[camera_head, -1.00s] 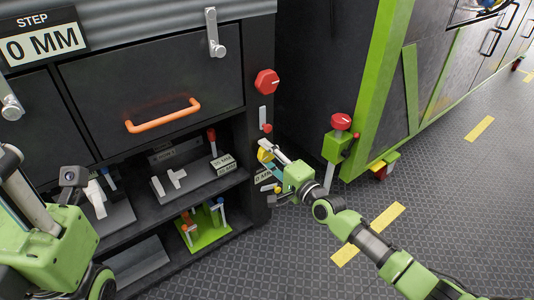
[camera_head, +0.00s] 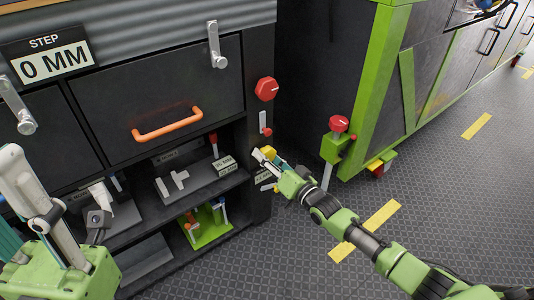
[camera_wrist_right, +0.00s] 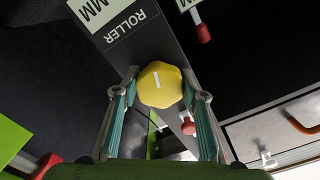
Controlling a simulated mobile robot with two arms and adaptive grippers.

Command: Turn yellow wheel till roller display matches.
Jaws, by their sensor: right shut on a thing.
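The yellow wheel (camera_head: 267,151) sits on the front post of the dark cabinet. It shows large in the right wrist view (camera_wrist_right: 160,85), a faceted knob with a white line mark, roughly upright there. My right gripper (camera_head: 268,158) is shut on the wheel, one teal-padded finger on each side (camera_wrist_right: 161,100). The roller display (camera_wrist_right: 105,14) reads "MM" above the word ROLLER; its number is cut off in the wrist view. In the head view the small display by the wheel is partly hidden by my gripper.
A STEP display (camera_head: 50,58) reads 0 MM at upper left. A red knob (camera_head: 266,89) and a small red-tipped lever (camera_head: 266,131) are above the wheel. A drawer with an orange handle (camera_head: 167,124) and shelves are left. Floor (camera_head: 300,250) is open in front.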

